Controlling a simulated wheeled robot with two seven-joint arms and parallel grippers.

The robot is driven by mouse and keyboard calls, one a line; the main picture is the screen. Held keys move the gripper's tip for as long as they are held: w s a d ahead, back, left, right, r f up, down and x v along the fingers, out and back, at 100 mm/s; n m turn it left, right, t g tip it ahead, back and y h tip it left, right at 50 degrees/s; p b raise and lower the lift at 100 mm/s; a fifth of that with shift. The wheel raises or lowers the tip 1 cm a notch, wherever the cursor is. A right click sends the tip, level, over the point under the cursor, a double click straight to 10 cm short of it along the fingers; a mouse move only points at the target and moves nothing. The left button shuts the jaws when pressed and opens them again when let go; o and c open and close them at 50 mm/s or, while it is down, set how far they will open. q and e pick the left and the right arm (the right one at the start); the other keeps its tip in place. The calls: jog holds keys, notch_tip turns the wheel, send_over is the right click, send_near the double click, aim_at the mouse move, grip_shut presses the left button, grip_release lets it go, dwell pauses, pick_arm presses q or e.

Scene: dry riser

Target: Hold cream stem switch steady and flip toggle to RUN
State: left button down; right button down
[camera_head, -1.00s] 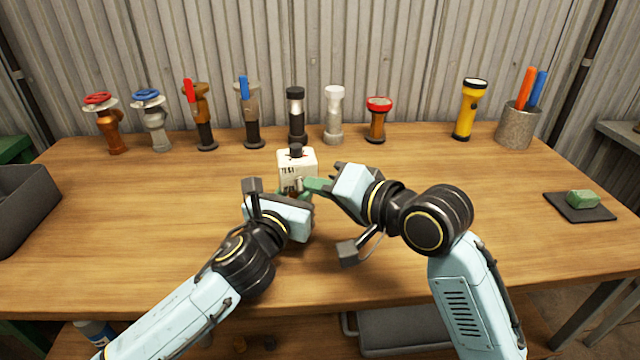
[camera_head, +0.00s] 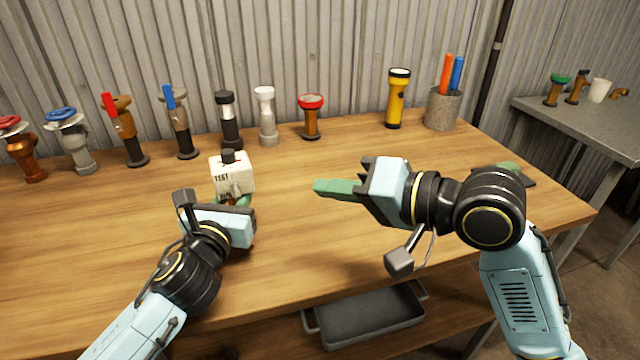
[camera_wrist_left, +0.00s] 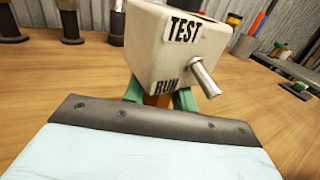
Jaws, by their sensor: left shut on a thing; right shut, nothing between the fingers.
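The cream stem switch (camera_head: 231,175) stands upright on the wooden bench, a box with a black top knob. In the left wrist view its cream box (camera_wrist_left: 150,52) shows TEST above and RUN below. Its metal toggle (camera_wrist_left: 205,79) slants downward, its tip about level with RUN. My left gripper (camera_head: 240,201) is shut on the switch's stem below the box; its green fingers (camera_wrist_left: 184,99) show either side of the orange-brown stem (camera_wrist_left: 157,100). My right gripper (camera_head: 318,187) is shut and empty, apart from the switch, to its right.
Behind stand several valves, including a red-topped one (camera_head: 311,118), a yellow flashlight (camera_head: 397,98) and a metal pen cup (camera_head: 443,110). A green block (camera_head: 510,168) is partly hidden behind my right arm. Bare bench lies between the grippers.

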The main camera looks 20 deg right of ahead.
pick_arm(q)
jog(key=c, duration=1.1)
grip_release()
jog(key=shift+o, duration=0.2)
jog(key=shift+s+a, duration=0.1)
